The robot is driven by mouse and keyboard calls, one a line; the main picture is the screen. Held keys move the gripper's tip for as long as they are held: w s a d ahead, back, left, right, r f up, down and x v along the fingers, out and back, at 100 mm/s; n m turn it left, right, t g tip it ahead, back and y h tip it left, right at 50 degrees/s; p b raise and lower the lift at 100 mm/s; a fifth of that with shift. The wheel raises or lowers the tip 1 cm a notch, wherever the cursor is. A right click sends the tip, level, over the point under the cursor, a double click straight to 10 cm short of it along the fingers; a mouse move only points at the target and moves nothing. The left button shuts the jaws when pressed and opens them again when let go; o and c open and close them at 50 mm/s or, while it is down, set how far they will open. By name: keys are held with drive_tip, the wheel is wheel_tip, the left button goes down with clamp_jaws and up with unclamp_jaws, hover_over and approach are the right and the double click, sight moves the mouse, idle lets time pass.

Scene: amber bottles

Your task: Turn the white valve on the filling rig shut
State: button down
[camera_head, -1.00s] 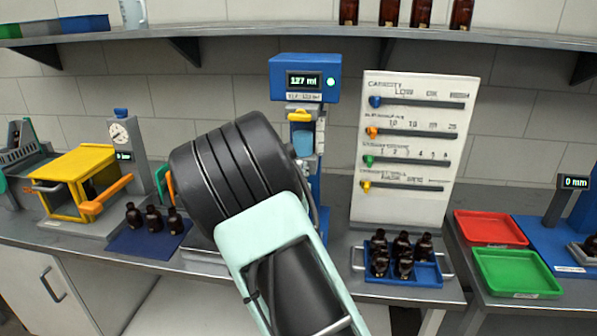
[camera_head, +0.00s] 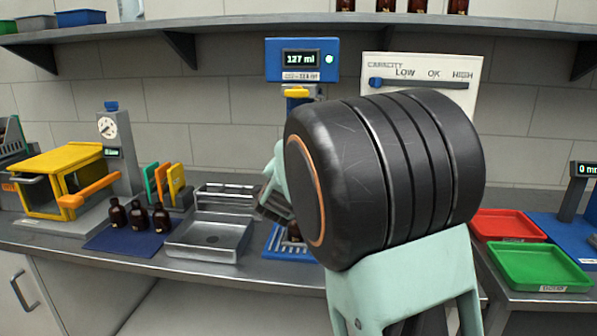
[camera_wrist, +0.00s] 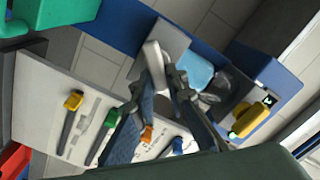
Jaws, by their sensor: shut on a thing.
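The filling rig (camera_head: 302,60) stands at the back wall, with a blue head reading 127 ml and a yellow part (camera_head: 297,93) below it. The rig's white valve is hidden by my arm in the head view. In the wrist view its white handle (camera_wrist: 153,58) sticks up at the fingertips, in front of the rig's blue column. My gripper (camera_wrist: 160,82) is shut on the white valve, with one finger on each side of the handle. A pale blue part (camera_wrist: 194,70) of the rig lies just beside the fingers.
A metal tray (camera_head: 212,238), a blue mat (camera_head: 122,239) with three amber bottles, and a yellow fixture (camera_head: 68,175) stand left. Red (camera_head: 505,224) and green (camera_head: 538,268) trays lie right.

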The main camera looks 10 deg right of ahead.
drive_tip(key=shift+s+d+f+m+b, duration=0.1)
drive_tip(key=shift+f+m+b, duration=0.1)
drive_tip(key=shift+m+b, duration=1.4)
drive_tip(key=shift+w+d+f+m+b, duration=0.1)
drive_tip(key=shift+f+m+b, duration=0.1)
drive_tip(key=shift+m+b, duration=1.45)
drive_tip(key=shift+s+d+f+m+b, duration=0.1)
drive_tip(key=shift+f+m+b, duration=0.1)
drive_tip(key=shift+m+b, duration=1.4)
drive_tip(key=shift+a+b, duration=0.1)
drive_tip(key=shift+b, duration=0.35)
drive_tip(key=c, duration=1.9)
unclamp_jaws()
drive_tip(key=shift+c, duration=0.2)
drive_tip(key=v, duration=0.7)
drive_tip(key=shift+s, duration=0.25)
